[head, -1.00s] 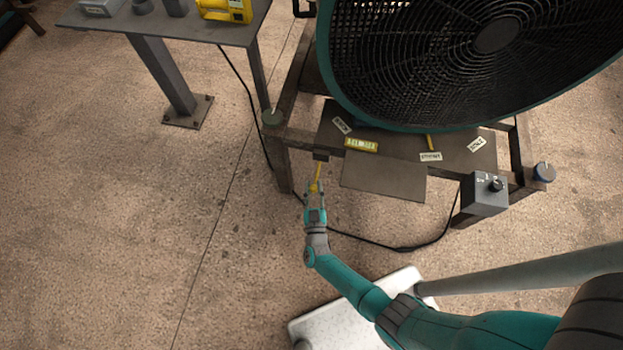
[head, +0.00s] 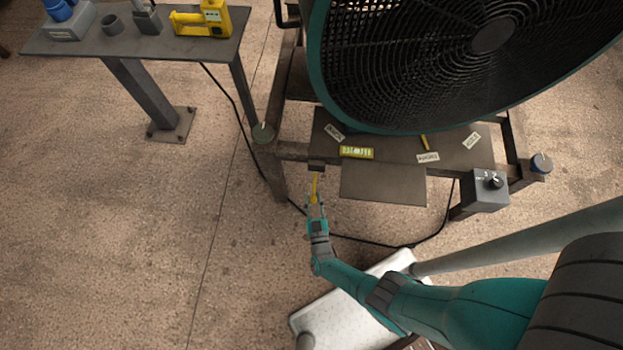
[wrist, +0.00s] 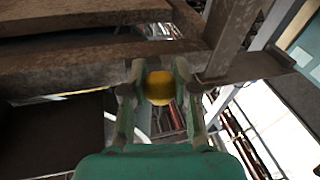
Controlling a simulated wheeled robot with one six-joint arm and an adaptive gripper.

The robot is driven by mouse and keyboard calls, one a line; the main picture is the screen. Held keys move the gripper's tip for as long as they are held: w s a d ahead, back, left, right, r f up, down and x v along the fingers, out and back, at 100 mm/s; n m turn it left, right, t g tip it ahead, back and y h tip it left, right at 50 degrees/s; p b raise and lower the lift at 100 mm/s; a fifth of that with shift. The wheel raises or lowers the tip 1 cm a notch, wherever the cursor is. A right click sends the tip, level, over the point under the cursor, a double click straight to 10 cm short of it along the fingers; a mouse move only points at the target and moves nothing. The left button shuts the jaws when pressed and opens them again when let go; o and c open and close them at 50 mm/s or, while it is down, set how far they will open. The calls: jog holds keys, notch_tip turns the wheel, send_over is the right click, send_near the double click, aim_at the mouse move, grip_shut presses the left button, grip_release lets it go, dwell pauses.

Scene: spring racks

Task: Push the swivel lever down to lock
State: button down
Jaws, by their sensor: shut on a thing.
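A thin yellow lever (head: 315,186) hangs from a dark bracket (head: 316,168) under the front rail of the fan's frame, in the head view. My gripper (head: 316,206) is at the lever's lower end. In the wrist view the lever's rounded yellow end (wrist: 160,88) sits between the two fingers of my gripper (wrist: 158,80), which are closed against its sides. The rest of the lever is hidden behind that end in the wrist view.
A large teal-rimmed fan (head: 490,36) stands on the frame. A grey control box (head: 484,190) is at the frame's right. A black cable (head: 380,243) lies on the floor. A side table (head: 75,42) with tools stands at the upper left.

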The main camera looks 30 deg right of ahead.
jog(key=shift+w, duration=0.15)
jog(key=c, duration=0.9)
grip_release()
jog(key=shift+o, duration=0.2)
jog(key=v, duration=1.2)
